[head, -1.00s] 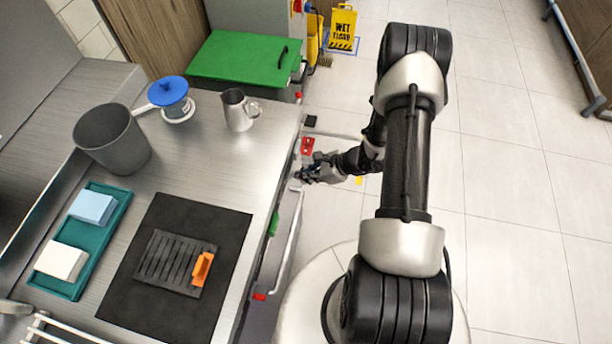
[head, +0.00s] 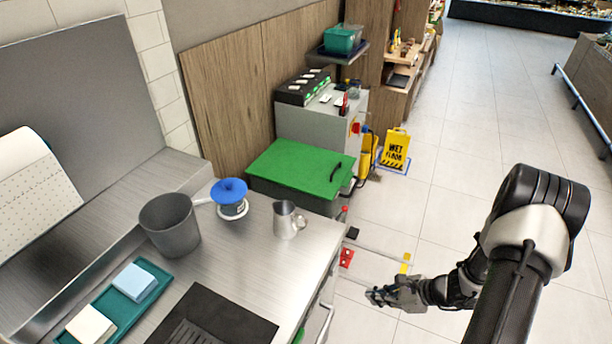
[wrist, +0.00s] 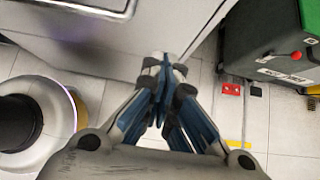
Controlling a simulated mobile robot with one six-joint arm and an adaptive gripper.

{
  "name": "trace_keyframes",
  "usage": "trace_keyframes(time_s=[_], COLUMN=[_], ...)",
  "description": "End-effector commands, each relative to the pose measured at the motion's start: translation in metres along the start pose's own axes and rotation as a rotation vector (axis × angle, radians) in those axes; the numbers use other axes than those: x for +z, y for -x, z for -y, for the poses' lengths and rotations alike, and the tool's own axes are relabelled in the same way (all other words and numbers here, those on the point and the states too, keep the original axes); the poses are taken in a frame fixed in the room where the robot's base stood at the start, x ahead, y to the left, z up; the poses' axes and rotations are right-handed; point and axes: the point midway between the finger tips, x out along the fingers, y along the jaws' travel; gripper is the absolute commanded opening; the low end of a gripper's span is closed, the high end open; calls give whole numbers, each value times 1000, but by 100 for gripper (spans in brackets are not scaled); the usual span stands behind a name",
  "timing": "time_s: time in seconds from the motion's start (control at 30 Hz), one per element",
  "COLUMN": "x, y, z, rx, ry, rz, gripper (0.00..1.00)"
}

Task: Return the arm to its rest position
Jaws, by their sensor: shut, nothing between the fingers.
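My gripper (head: 378,297) is beside the right edge of the steel counter (head: 262,262) in the head view, out over the floor side and below the counter top. In the wrist view my gripper (wrist: 164,68) has its blue-lined fingers together at the tips, shut and empty. My arm bends down to it from the right side of the head view.
The counter holds a grey bin (head: 172,228), a blue-topped jar (head: 230,200), a steel pitcher (head: 287,220), a teal tray (head: 150,293) and a black mat (head: 235,325). A green-lidded box (head: 300,170) and wet-floor sign (head: 395,150) stand beyond. Open floor lies right.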

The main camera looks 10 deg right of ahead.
Motion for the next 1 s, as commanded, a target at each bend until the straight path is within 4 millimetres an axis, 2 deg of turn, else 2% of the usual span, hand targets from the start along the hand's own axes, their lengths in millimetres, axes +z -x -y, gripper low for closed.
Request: trace_keyframes(time_s=[0.07, 0.17, 0.27, 0.37, 0.5, 0.7, 0.8, 1.0], x=[1, 16, 51, 99, 163, 231, 254, 280], y=[0, 6, 21, 42, 72, 114, 136, 181], z=[0, 2, 2, -6, -31, -82, -110, -163], rx=[1, 12, 43, 95, 177, 284, 329, 400], ry=[5, 59, 191, 386, 682, 1091, 1291, 1674], rz=[0, -5, -17, -37, -76, -153, -202, -325], gripper=[0, 0, 0, 0, 0, 0, 0, 0])
